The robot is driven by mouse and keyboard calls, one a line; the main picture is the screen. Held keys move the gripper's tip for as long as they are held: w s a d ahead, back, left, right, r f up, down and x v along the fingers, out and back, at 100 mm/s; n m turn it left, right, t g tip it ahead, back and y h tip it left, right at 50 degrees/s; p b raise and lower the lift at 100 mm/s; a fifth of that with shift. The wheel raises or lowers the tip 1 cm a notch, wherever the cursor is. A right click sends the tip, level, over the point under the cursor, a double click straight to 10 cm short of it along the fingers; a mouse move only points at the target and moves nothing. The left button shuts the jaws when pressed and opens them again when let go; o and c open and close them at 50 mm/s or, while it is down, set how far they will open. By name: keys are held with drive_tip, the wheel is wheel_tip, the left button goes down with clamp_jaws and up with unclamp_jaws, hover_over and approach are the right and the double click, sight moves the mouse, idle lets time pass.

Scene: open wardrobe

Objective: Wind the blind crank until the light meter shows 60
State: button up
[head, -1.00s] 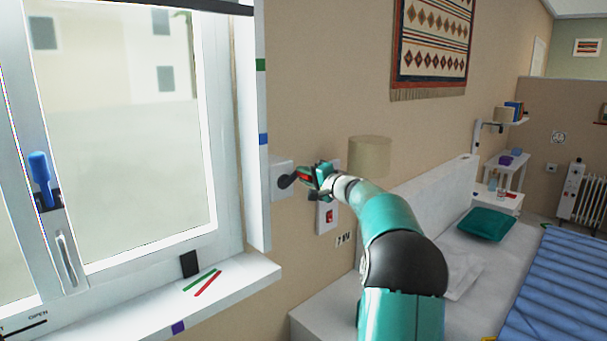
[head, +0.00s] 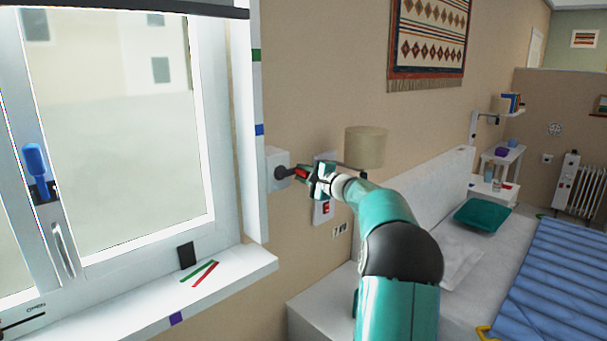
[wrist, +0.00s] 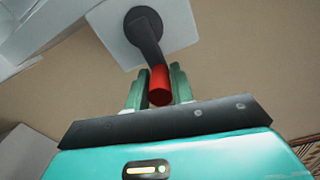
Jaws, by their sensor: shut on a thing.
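The blind crank (head: 283,172) is a dark arm with a red handle, mounted on a white plate on the wall right of the window. My gripper (head: 308,175) is shut on the red handle. In the wrist view the red handle (wrist: 160,84) sits between the two green fingers of my gripper (wrist: 159,90), and the crank's dark hub (wrist: 143,24) is on the white plate above. The blind (head: 130,8) shows as a dark edge at the top of the window. A small box with a red display (head: 325,209) is on the wall below my gripper; its reading is too small to make out.
The window sill (head: 240,268) holds a red and a green strip. A blue window handle (head: 36,160) is at the left. A lampshade (head: 366,147) stands close behind my gripper. The bed (head: 560,270) fills the right side.

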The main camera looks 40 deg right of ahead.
drive_tip(key=shift+r, duration=0.15)
drive_tip(key=o, duration=1)
drive_tip(key=shift+s, duration=0.1)
drive_tip(key=s, duration=1.3)
drive_tip(key=shift+s+d, duration=0.2)
drive_tip(key=shift+s, duration=0.15)
